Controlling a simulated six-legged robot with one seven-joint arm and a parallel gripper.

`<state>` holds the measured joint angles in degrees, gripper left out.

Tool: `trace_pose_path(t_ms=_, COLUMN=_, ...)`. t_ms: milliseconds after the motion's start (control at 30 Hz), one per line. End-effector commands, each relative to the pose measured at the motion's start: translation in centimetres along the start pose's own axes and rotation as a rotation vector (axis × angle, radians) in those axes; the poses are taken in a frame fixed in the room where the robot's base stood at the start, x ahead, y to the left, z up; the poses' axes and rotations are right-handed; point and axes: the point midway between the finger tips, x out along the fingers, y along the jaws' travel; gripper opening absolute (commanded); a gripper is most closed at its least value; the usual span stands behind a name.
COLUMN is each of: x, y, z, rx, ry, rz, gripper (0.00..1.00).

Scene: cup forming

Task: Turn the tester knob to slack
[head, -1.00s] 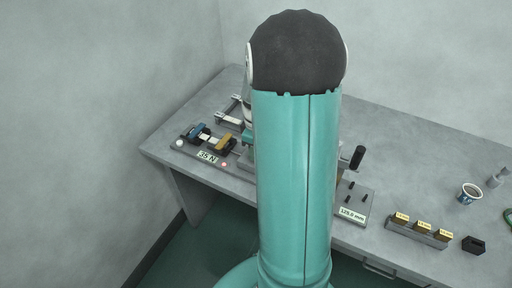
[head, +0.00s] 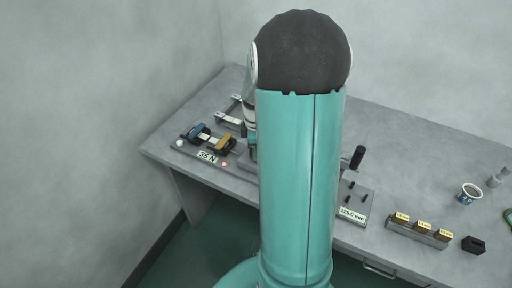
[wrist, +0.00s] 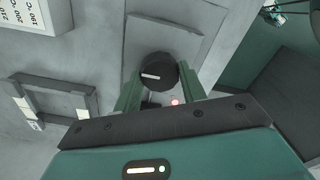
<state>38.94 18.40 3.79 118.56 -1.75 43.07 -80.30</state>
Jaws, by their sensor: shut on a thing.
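The tester knob (wrist: 157,72) is dark and round with a white pointer line across it, in the wrist view. My gripper (wrist: 160,88) has its two green fingers on either side of the knob, shut on it. A white strip shows between the clamps.
A black-handled lever (head: 357,157) and a pegged plate (head: 367,203) with a 125.0 mm-like display stand right of my arm. Farther right are a rack of yellow blocks (head: 416,234), a black block (head: 473,245) and a cup (head: 469,193). A wall stands at left.

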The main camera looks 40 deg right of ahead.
Motion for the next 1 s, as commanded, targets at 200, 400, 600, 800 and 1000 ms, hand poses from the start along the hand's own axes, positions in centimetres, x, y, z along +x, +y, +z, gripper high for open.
trace_pose_path(t_ms=200, x=0.1, y=0.0, z=0.0, rx=-0.001, ry=0.0, rz=-0.001, gripper=0.58)
trace_pose_path(t_ms=400, x=0.0, y=0.0, z=0.0, rx=0.0, ry=0.0, rz=-0.001, gripper=0.63)
trace_pose_path(t_ms=600, x=-0.5, y=0.0, z=0.0, rx=0.0, ry=0.0, rz=0.0, gripper=0.63)
trace_pose_path(t_ms=800, x=-3.6, y=0.1, z=0.0, rx=0.001, ry=0.001, rz=0.005, gripper=0.63)
trace_pose_path(t_ms=1000, x=-8.1, y=0.1, z=0.0, rx=0.0, ry=0.001, rz=0.006, gripper=0.63)
